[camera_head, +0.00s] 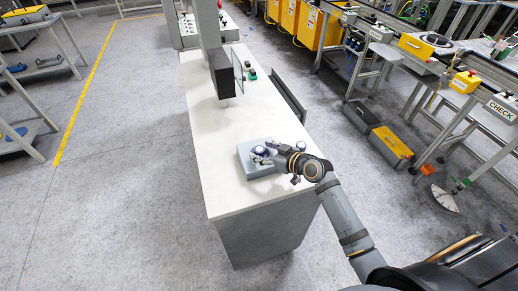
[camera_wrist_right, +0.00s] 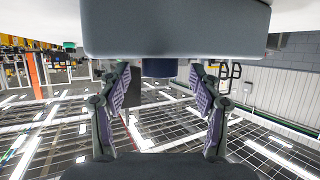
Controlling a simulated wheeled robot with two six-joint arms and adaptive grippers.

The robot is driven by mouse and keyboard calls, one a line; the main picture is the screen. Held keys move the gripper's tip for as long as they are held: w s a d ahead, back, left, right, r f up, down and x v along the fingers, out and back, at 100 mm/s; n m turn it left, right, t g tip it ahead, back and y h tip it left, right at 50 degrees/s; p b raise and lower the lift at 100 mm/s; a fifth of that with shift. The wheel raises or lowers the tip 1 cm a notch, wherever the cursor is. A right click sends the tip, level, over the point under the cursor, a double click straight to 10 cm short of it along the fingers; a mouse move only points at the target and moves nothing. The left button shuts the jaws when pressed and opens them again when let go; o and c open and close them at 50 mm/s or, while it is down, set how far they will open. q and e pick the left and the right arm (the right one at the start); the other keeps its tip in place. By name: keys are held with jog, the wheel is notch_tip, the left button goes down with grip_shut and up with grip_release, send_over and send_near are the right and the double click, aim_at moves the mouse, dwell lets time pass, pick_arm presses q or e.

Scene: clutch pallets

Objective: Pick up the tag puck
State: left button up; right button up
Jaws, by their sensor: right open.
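A small dark blue round piece, which looks like the tag puck (camera_head: 259,151), is on a grey-blue block (camera_head: 247,164) near the front end of the white table. In the right wrist view, which appears upside down, the dark cylinder (camera_wrist_right: 159,67) sits against the grey block (camera_wrist_right: 175,30). My right gripper (camera_head: 269,153) reaches over the block from the right. In the wrist view its two fingers (camera_wrist_right: 160,82) are spread either side of the cylinder, with gaps and nothing held. The gripper partly hides the block top in the head view. My left gripper is out of view.
The white table (camera_head: 225,190) has a dark upright screen (camera_head: 222,75) farther back, with small green and dark items (camera_head: 250,73) beside it. The table's near left surface is clear. Benches and yellow machines (camera_head: 310,25) stand at the right, apart from the table.

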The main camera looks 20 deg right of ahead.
jog(key=shift+w+a+f, duration=0.15)
jog(key=shift+w, duration=0.05)
jog(key=shift+c, duration=0.9)
jog(key=c, duration=1)
